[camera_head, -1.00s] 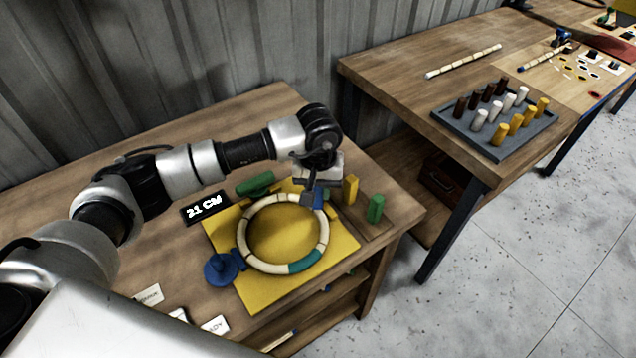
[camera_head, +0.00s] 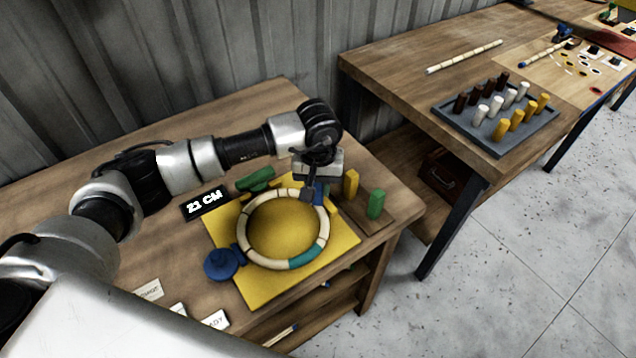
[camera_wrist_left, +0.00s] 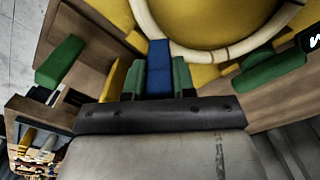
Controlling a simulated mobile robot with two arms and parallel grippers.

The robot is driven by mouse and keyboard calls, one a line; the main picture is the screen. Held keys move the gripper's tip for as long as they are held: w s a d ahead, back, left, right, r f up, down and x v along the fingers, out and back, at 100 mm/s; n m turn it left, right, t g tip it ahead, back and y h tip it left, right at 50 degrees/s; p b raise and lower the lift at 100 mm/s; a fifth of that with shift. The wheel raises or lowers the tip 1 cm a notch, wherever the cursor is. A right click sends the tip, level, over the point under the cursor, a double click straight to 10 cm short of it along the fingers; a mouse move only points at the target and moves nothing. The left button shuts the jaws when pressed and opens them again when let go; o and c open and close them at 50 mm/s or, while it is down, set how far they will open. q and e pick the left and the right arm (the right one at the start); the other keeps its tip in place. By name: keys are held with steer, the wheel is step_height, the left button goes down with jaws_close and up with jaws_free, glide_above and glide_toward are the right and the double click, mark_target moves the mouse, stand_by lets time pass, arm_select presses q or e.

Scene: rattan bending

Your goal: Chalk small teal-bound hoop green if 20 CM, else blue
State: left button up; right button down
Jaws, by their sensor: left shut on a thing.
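The hoop (camera_head: 243,218) is a pale segmented ring with one teal binding (camera_head: 303,258), lying on a yellow board (camera_head: 258,288). A black display (camera_head: 205,204) beside it reads 21 CM. My left gripper (camera_head: 309,190) is over the hoop's far right rim, pointing down. In the left wrist view it is shut on a blue chalk block (camera_wrist_left: 159,68), whose end meets the hoop's rim in the picture; I cannot tell whether they touch. A yellow block (camera_head: 351,184) and a green block (camera_head: 376,204) stand to the right. My right gripper is out of view.
A blue round piece (camera_head: 221,265) sits at the hoop's left, and a green piece (camera_head: 256,179) lies behind it. Small label cards (camera_head: 215,320) lie in front. A second table (camera_head: 400,80) holds a grey tray (camera_head: 465,140) of coloured pegs.

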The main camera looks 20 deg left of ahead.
arm_select(q)
steer(key=shift+f+b, duration=0.3)
steer(key=shift+f, duration=0.05)
stand_by(1.1)
steer(key=shift+f+b, duration=0.1)
steer(key=shift+b, duration=0.35)
stand_by(0.4)
steer(key=shift+s, duration=0.1)
stand_by(0.3)
steer(key=shift+r+p, duration=0.4)
steer(key=shift+r, duration=0.55)
steer(key=shift+r+p, duration=0.85)
steer(key=shift+r, duration=1.8)
